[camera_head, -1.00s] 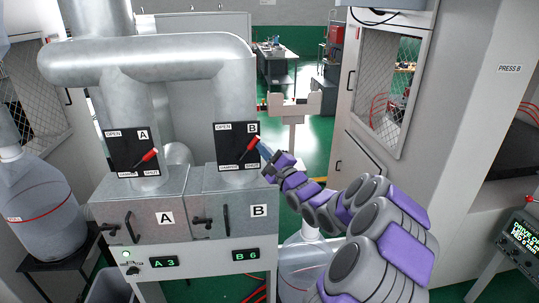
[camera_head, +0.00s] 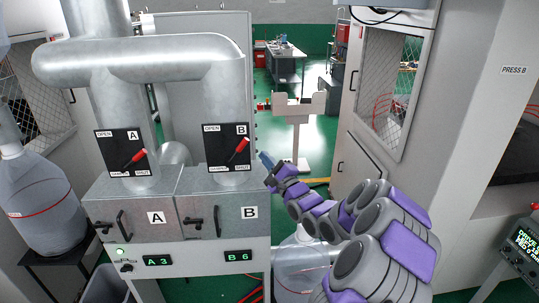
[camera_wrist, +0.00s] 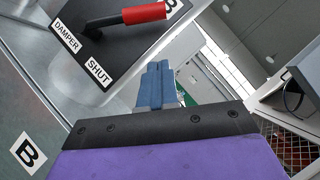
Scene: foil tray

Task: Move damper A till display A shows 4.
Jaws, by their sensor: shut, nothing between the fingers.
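Damper A's red handle (camera_head: 135,158) is on the black plate marked A on the left duct, slanting up to the right. Display A (camera_head: 157,261) on the cabinet front reads 3. My gripper (camera_head: 265,160) is right of the plate marked B, clear of damper B's red handle (camera_head: 239,147) and well away from damper A. Its blue fingers (camera_wrist: 158,85) are together with nothing between them in the wrist view. Damper B's handle (camera_wrist: 143,13) is at the top there, apart from the fingers. Damper A is not in the wrist view.
Display B (camera_head: 238,256) reads 6. Thick grey ducts (camera_head: 140,54) rise above the boxes marked A and B, which have black door handles. A grey cabinet (camera_head: 375,110) with a mesh window stands at right. Green floor is open behind my gripper.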

